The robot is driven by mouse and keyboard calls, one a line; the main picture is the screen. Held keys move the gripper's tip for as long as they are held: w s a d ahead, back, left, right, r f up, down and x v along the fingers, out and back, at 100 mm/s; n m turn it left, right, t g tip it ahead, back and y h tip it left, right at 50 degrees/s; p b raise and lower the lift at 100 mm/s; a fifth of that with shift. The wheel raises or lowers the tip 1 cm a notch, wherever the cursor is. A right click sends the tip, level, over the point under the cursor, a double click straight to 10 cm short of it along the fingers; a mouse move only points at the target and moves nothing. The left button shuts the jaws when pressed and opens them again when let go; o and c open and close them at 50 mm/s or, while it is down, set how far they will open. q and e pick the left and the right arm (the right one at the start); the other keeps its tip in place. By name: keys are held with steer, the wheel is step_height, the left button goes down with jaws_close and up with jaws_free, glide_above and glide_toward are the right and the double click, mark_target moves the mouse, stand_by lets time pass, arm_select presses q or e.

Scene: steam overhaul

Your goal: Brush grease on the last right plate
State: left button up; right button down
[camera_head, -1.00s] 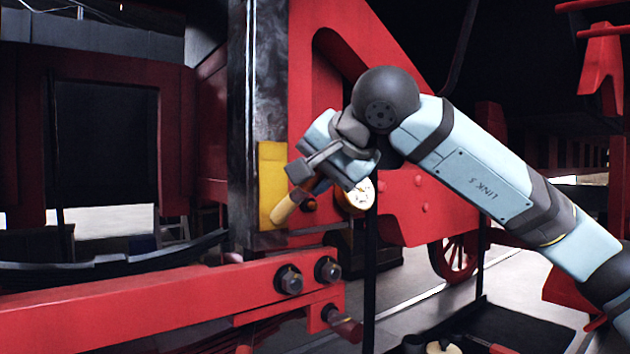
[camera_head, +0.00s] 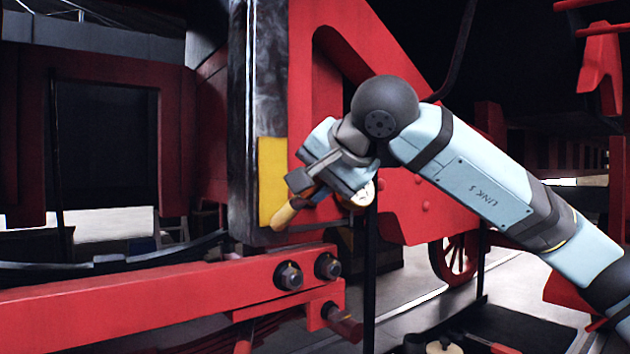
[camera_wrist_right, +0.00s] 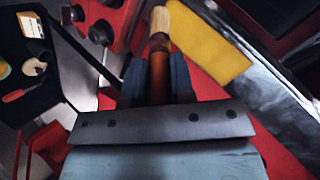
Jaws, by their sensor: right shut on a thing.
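My right gripper (camera_head: 300,184) is shut on a brush (camera_head: 285,214) with an orange-brown handle and pale bristles. The right wrist view shows the brush (camera_wrist_right: 159,48) between the fingers (camera_wrist_right: 158,80), bristles pointing away from the wrist. A dark steel plate (camera_head: 262,80) stands upright on the red frame, with a yellow patch (camera_head: 271,172) at its lower end. The patch (camera_wrist_right: 208,48) lies right of the bristles in the wrist view. The brush overlaps the patch's lower edge in the head view; I cannot tell whether they touch. My left gripper is not in view.
A red beam with large bolts (camera_head: 289,276) runs below the brush. The red frame (camera_head: 412,215) is close behind my right gripper. A dark tray (camera_wrist_right: 22,75) with small items lies low, at the left of the wrist view.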

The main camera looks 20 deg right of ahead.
steer(key=shift+s+d, duration=0.1)
steer(key=shift+s, duration=0.15)
steer(key=s, duration=0.1)
steer(key=s+d+b, duration=0.1)
steer(key=s, duration=0.3)
steer(key=shift+d+b, duration=0.35)
steer(key=shift+d, duration=0.05)
steer(key=shift+s, duration=0.15)
steer(key=shift+s+d+b, duration=0.2)
steer(key=shift+s+d, duration=0.05)
steer(key=shift+s, duration=0.4)
steer(key=shift+s+d+b, duration=0.15)
steer(key=shift+s+d, duration=0.1)
steer(key=shift+s, duration=0.4)
